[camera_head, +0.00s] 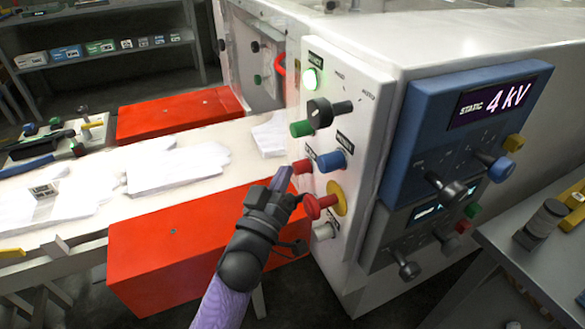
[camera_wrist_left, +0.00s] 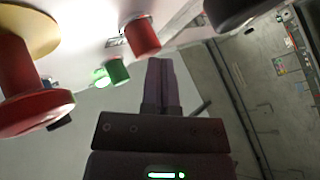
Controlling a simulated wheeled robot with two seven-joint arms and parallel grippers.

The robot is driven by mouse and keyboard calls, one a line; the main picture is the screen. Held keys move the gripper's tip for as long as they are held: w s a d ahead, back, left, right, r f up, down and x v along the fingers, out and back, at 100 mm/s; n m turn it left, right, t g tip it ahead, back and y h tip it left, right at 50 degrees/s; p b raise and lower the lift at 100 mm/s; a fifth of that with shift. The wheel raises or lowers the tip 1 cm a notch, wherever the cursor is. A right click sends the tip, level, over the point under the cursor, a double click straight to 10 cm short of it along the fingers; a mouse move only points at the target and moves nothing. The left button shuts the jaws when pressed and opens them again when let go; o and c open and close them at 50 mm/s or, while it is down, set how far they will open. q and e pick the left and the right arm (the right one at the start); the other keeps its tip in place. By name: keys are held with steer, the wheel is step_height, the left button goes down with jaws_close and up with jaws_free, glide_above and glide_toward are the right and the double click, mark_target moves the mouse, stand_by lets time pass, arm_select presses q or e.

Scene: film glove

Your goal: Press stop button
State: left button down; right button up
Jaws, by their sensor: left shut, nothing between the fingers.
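A white control panel (camera_head: 356,148) stands on the side of the machine. It carries a small red button (camera_head: 303,166), a green button (camera_head: 302,128), a blue button (camera_head: 330,161) and a red mushroom button (camera_head: 318,206) on a yellow disc (camera_head: 337,196). The labels are too small to read surely. My left gripper (camera_head: 281,178) is shut and empty, its tips just left of the small red button; contact cannot be told. In the left wrist view, the shut fingers (camera_wrist_left: 160,70) point up beside the small red button (camera_wrist_left: 142,37), with the mushroom button (camera_wrist_left: 30,95) at left.
A lit green lamp (camera_head: 313,79) and black knob (camera_head: 320,112) sit higher on the panel. White gloves (camera_head: 175,165) lie on the belt. A blue "STATIC 4 kV" unit (camera_head: 425,130) with protruding knobs is at right.

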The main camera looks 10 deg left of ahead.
steer(key=shift+s+a, duration=0.3)
arm_select(q)
steer(key=shift+s+a+p, duration=0.4)
steer(key=shift+a+p, duration=0.1)
steer(key=shift+a, duration=0.15)
arm_select(e)
steer(key=shift+w+d+r, duration=0.45)
steer(key=shift+w+d, duration=0.1)
steer(key=shift+w, duration=0.1)
